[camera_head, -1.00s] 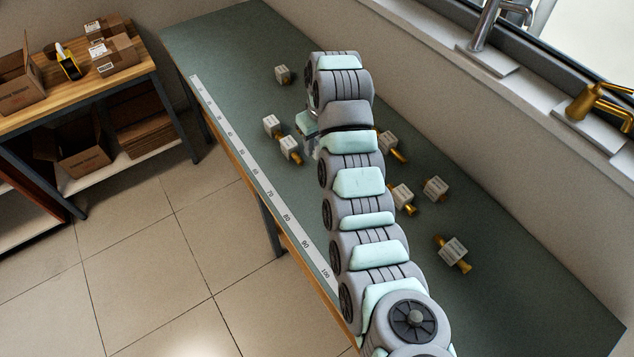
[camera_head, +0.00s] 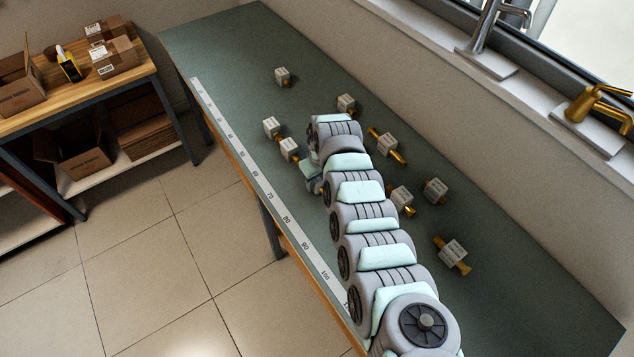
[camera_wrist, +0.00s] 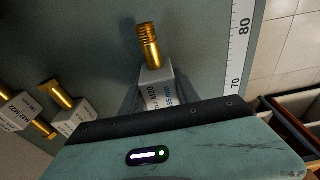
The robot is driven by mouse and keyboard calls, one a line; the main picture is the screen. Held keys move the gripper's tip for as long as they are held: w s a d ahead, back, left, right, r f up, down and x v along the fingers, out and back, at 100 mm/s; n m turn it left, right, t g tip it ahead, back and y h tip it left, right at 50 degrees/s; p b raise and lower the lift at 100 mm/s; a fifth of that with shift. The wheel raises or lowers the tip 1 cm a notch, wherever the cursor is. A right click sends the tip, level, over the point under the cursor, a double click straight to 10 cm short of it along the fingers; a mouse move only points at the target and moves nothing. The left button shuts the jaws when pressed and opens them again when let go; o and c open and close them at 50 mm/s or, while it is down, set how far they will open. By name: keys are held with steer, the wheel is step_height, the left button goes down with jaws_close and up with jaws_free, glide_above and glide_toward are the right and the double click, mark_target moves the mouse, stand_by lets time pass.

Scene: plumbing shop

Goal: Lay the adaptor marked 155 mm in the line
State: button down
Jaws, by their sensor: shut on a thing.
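My gripper (camera_wrist: 150,92) is shut on an adaptor (camera_wrist: 154,75), a white block with a threaded brass end pointing away from the gripper. Part of its printed label shows, with M20 and what looks like 55; the full marking is not clear. In the head view my gripper (camera_head: 314,184) is mostly hidden by my arm, near the ruler side of the bench. Two adaptors sit near the ruler, a farther one (camera_head: 271,126) and a nearer one (camera_head: 289,148). Two adaptors also show at the left of the wrist view (camera_wrist: 75,119).
A ruler strip (camera_head: 262,182) runs along the bench's front edge. Other adaptors stand at the back (camera_head: 282,75), behind my arm (camera_head: 346,102) and to its right (camera_head: 388,144), (camera_head: 401,196), (camera_head: 435,188), (camera_head: 453,250). Taps (camera_head: 590,105) stand by the window. The near right bench is clear.

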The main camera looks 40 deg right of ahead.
steer(key=shift+f, duration=0.5)
steer(key=shift+f, duration=0.1)
steer(key=c, duration=0.9)
jaws_free()
steer(key=shift+f, duration=0.1)
